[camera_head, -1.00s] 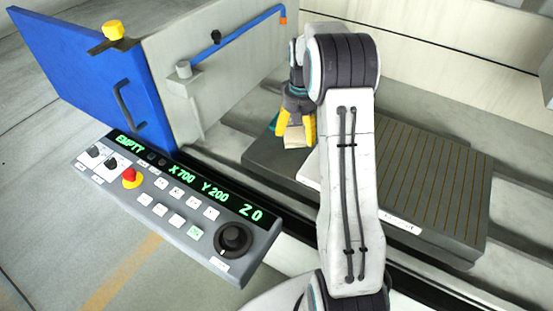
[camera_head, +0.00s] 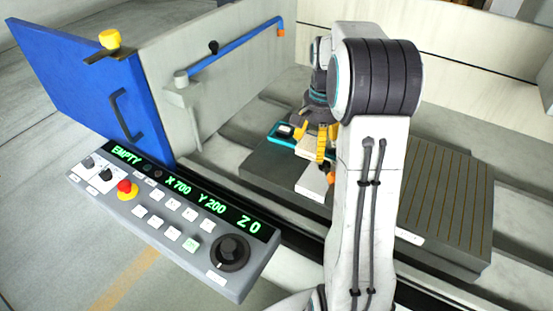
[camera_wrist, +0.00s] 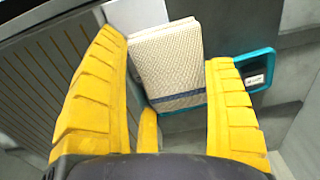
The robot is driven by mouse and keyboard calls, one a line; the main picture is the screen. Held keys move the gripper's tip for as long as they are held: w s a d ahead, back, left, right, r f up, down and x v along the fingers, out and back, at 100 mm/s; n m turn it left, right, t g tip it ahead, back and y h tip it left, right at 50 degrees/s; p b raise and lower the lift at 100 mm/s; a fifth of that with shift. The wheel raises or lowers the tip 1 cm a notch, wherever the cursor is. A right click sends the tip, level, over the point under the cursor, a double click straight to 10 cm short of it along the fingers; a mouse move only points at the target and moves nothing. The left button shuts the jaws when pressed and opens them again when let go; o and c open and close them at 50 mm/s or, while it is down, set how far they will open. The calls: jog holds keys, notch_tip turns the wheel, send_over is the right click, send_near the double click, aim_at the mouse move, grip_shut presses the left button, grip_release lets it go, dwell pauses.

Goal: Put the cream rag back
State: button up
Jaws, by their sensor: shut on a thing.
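The cream rag (camera_wrist: 170,60) is a woven folded cloth with a dark blue stripe, shown between my yellow fingers in the wrist view. My gripper (camera_wrist: 168,105) is shut on it. In the head view my gripper (camera_head: 318,148) is partly hidden behind my arm, and a bit of the rag (camera_head: 306,148) shows at its left. A teal-rimmed tray (camera_head: 274,131) lies just behind and left of my gripper. In the wrist view the tray (camera_wrist: 262,53) shows at the right, partly behind the rag. I cannot tell whether the rag touches it.
A pale flat pad (camera_head: 312,181) lies on a dark grey block (camera_head: 265,170) below my gripper. A grooved plate (camera_head: 440,190) is to the right. The control panel (camera_head: 170,220), the open blue door (camera_head: 75,80) and a blue pipe (camera_head: 235,50) are at the left.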

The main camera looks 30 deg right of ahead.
jog(key=p, duration=0.7)
send_over(278, 164)
jog(key=f, duration=0.3)
jog(key=s+f, duration=0.1)
jog(key=f, duration=0.1)
jog(key=shift+d+f, duration=0.2)
jog(key=shift+d, duration=0.1)
jog(key=shift+w+a+f, duration=0.3)
jog(key=shift+w+f, duration=0.15)
jog(key=shift+f, duration=0.05)
jog(key=f+p, duration=0.1)
jog(key=p, duration=0.2)
jog(key=shift+f, duration=1.55)
jog(key=o, duration=1.1)
jog(key=shift+c, duration=0.2)
jog(key=shift+r, duration=0.15)
